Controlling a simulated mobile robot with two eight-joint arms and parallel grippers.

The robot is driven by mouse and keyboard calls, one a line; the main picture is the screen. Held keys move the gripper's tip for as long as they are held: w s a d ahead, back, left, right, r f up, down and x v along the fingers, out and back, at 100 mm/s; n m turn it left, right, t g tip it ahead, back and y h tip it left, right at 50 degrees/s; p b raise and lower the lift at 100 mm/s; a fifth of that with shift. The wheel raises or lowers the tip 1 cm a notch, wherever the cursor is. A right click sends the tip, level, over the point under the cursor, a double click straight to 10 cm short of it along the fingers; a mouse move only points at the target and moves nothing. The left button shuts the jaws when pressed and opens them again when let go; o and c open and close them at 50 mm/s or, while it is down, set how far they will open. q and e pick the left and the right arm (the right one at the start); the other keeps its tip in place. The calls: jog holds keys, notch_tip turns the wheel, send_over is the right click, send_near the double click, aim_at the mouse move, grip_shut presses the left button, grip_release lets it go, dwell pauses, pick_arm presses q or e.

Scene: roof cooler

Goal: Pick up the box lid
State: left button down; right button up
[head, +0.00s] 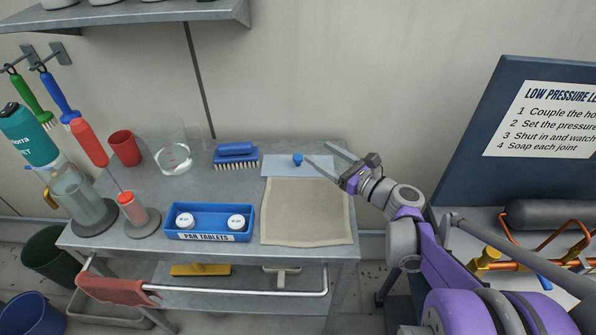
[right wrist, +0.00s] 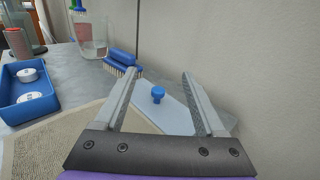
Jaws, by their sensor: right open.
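The box lid (head: 275,167) is a flat pale-blue panel with a round blue knob (head: 297,160). It lies at the back of the grey cart top, against the beige cloth's far edge. My right gripper (head: 319,154) is open and empty, its fingers pointing left toward the knob. In the right wrist view the lid (right wrist: 172,119) and its knob (right wrist: 158,94) show between the two open fingers (right wrist: 158,85), which look apart from the knob. The right finger hides part of the lid's edge. My left gripper is not in view.
A blue tray (head: 210,236) labelled PAN TABLETS holds two white round items at the front. A blue brush (head: 236,155) lies left of the lid. The beige cloth (head: 307,212) is bare. The wall (head: 300,70) stands close behind the cart.

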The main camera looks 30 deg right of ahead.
jog(key=b, duration=0.2)
send_near(301, 160)
jog(key=shift+w+a+f+m, duration=0.1)
jog(key=shift+w+a+m, duration=0.15)
jog(key=shift+w, duration=0.5)
jog(key=shift+x, duration=0.8)
jog(key=shift+w+a+f, duration=0.1)
jog(key=shift+w+f, duration=0.05)
jog(key=shift+w, duration=0.35)
jog(key=x, duration=0.5)
jog(key=shift+b, duration=0.35)
jog(key=shift+s, duration=0.1)
grip_shut()
